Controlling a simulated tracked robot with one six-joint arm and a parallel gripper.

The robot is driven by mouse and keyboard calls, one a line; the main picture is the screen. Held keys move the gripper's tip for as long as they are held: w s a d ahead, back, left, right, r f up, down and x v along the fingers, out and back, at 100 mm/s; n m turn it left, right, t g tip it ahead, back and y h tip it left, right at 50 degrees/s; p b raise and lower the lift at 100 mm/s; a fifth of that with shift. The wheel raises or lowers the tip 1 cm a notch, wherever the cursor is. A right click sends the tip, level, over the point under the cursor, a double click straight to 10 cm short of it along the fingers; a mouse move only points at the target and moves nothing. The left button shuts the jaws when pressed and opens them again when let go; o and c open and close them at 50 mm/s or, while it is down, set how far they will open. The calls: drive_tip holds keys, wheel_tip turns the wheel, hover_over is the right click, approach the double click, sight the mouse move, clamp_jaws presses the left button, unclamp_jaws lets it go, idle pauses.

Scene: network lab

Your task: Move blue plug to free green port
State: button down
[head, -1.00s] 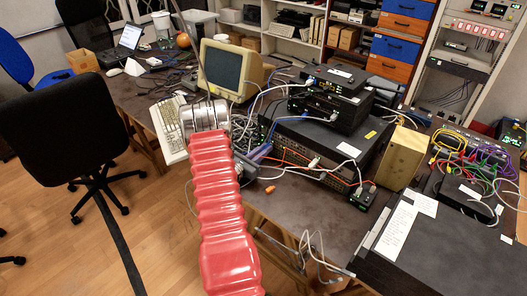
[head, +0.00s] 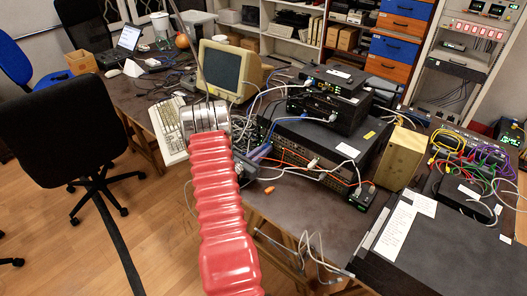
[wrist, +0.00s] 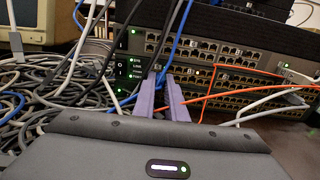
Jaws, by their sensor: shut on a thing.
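My gripper (wrist: 162,82) has purple fingers that reach to the front of the network switch stack (wrist: 225,65). The fingers are closed together at the left part of the port rows. A blue cable (wrist: 179,42) rises from between the fingertips, and the blue plug at its end is mostly hidden by them. In the head view my gripper (head: 260,153) is at the left front corner of the stack (head: 315,145). Small green lights show on the switches. I cannot tell which port is the free green one, or whether the plug sits in a port.
Orange cables (wrist: 245,70) and white cables (wrist: 275,97) run across the port rows at the right. Tangled grey cables (wrist: 45,85) fill the left. In the head view a beige monitor (head: 228,72) and a brass-coloured box (head: 402,157) flank the stack.

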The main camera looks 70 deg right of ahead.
drive_tip(key=shift+s+d, duration=0.1)
drive_tip(key=shift+d, duration=0.05)
drive_tip(key=c, duration=1.7)
unclamp_jaws()
drive_tip(key=v, duration=1.3)
drive_tip(key=shift+w+a, duration=0.2)
drive_tip(key=shift+a, duration=0.1)
drive_tip(key=shift+f, duration=0.1)
